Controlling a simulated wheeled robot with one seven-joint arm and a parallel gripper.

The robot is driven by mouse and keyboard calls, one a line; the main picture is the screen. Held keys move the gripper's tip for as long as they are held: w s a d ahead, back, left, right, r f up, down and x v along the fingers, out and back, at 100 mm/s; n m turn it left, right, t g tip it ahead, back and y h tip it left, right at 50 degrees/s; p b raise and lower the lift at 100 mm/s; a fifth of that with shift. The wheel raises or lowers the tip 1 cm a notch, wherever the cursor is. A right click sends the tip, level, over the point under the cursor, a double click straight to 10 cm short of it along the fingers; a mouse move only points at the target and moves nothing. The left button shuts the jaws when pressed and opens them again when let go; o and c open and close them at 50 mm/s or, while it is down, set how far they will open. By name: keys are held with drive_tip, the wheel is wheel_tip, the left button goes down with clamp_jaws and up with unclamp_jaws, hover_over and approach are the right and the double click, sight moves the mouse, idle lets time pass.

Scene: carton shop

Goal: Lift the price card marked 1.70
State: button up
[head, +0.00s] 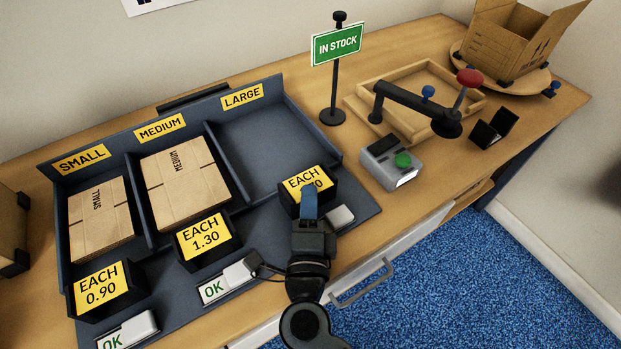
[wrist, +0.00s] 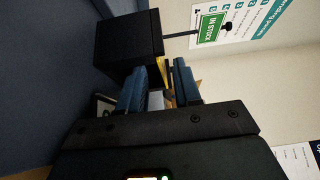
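A yellow price card (head: 306,178) reads EACH with a figure ending in 0; my gripper hides its first digits. It leans on a black holder (head: 325,191) in front of the LARGE compartment. My gripper (head: 309,192) is at the card's lower middle in the head view. In the wrist view my gripper (wrist: 160,78) has its two blue fingers apart. A thin yellow edge of the card (wrist: 162,68) shows between the tips, beside the black holder (wrist: 128,42). I cannot tell whether a finger touches it.
Cards reading 1.30 (head: 205,236) and 0.90 (head: 101,286) stand left, before compartments with flat cartons. The LARGE compartment (head: 262,140) is empty. A white tag block (head: 340,216) sits right of my gripper. The IN STOCK sign (head: 338,44) and a grey device (head: 391,166) stand farther right.

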drive_tip(key=w, duration=0.4)
drive_tip(key=shift+w+r, duration=0.1)
drive_tip(key=shift+w, duration=0.1)
clamp_jaws()
